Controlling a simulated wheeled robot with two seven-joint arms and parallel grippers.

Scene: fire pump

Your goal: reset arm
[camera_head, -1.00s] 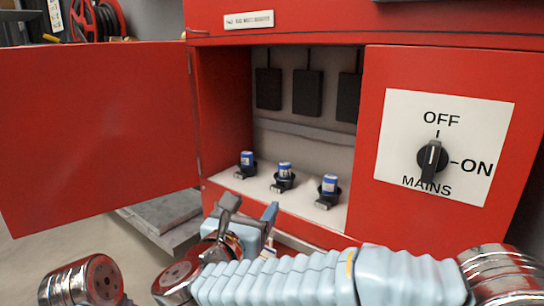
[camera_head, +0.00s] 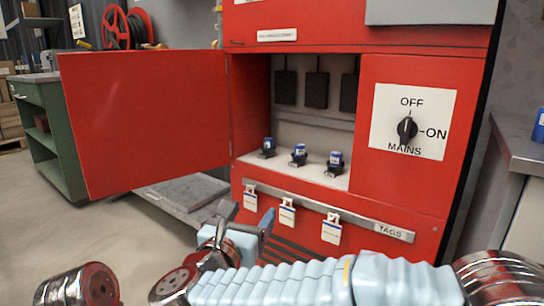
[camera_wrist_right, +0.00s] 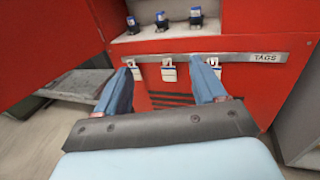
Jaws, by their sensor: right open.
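My right gripper (camera_head: 247,217) is open and empty in front of the red cabinet (camera_head: 440,75), below its open compartment. In the right wrist view its two blue fingers (camera_wrist_right: 163,78) stand well apart, with the tag rail between and behind them. My right arm lies across the bottom of the head view. My left gripper does not show; a chrome joint of mine is at the bottom left. The mains switch (camera_head: 407,129) has its pointer upright, toward OFF.
The cabinet's red door (camera_head: 145,120) hangs open to the left. Several small blue-topped devices, including one in the middle (camera_head: 299,155), stand on the compartment floor. White tags hang from the TAGS rail (camera_head: 380,229). A green bench (camera_head: 60,160) is at left, a grey counter (camera_head: 520,150) at right.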

